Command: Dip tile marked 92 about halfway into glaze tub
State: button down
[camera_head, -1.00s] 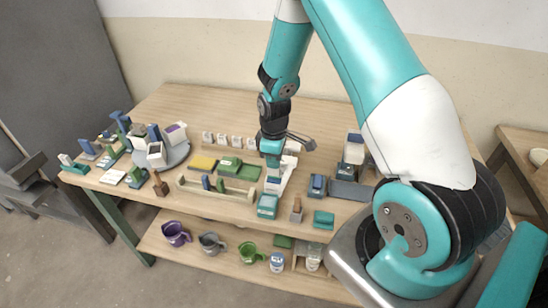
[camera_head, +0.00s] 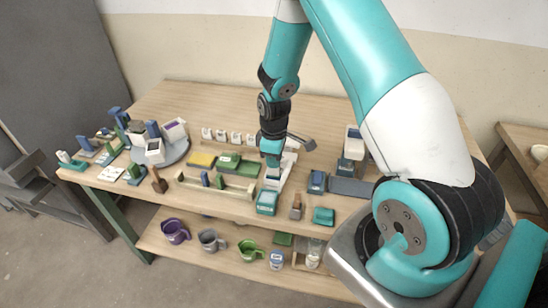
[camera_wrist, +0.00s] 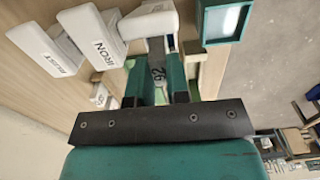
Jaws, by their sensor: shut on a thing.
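My gripper (camera_wrist: 160,92) is shut on a grey tile marked 92 (camera_wrist: 157,72), which stands between its two teal fingers in the wrist view. In the head view my gripper (camera_head: 271,160) is over the middle of the table, and the tile cannot be made out there. A teal tub with a pale inside (camera_wrist: 222,22) lies beyond the fingers, up and to the right in the wrist view. A white tub with a purple inside (camera_head: 175,129) and another white tub (camera_head: 155,152) stand on a grey round stand at the left. Which one is the glaze tub I cannot tell.
A dark grey box (camera_head: 350,186) is at the right. Cups (camera_head: 175,231) sit on the lower shelf. The table's back is clear.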

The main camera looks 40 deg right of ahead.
aim_at(274, 176)
jog(key=shift+f+b, duration=1.35)
jog(key=shift+f, duration=0.7)
jog(key=shift+r, duration=0.1)
dwell(1.6)
jog(key=shift+r+p, duration=1.95)
jog(key=shift+r, duration=0.45)
jog(key=shift+r, duration=0.1)
jog(key=shift+r+p, duration=1.2)
jog(key=shift+r, duration=0.2)
